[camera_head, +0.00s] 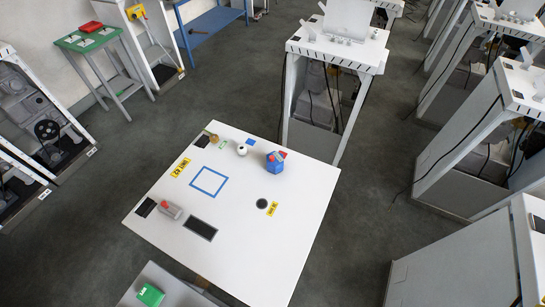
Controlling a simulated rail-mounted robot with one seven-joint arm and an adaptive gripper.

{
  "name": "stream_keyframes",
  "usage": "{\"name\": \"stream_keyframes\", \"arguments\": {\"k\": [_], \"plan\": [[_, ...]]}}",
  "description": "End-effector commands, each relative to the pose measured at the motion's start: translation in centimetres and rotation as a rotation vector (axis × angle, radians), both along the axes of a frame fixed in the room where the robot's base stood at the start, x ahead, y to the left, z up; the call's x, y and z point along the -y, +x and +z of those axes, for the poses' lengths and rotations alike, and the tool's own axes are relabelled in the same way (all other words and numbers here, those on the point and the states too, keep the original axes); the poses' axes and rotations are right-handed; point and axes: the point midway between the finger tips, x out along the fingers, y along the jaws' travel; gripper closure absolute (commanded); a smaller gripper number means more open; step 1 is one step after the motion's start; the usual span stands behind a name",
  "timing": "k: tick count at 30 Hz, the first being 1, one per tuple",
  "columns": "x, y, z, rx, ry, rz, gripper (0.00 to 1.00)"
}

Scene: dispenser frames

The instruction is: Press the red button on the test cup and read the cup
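I see no thing here that I can name for certain as the test cup. A small grey object with a red part on top (171,210) lies at the left of the white table (255,247), beside a black pad. A blue faceted container (274,167) with red and pale pieces at its top stands near the table's right edge. Both are small in the picture, so I cannot tell whether either red part is a button. No reading is legible. My gripper is not in this view.
A white round object (242,150) and a brown object (214,138) stand near the table's far edge. A blue square outline (209,181) and dark rectangle (201,228) mark the tabletop, whose near part is clear. A white dispenser frame (334,53) stands behind.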

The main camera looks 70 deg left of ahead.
Motion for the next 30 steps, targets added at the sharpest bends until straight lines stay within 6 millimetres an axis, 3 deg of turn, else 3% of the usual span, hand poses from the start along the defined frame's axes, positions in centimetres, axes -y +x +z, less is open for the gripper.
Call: {"name": "stream_keyframes", "arguments": {"k": [5,19,30], "plan": [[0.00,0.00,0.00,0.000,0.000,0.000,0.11],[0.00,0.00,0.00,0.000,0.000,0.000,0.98],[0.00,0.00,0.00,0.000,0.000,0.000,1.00]]}}
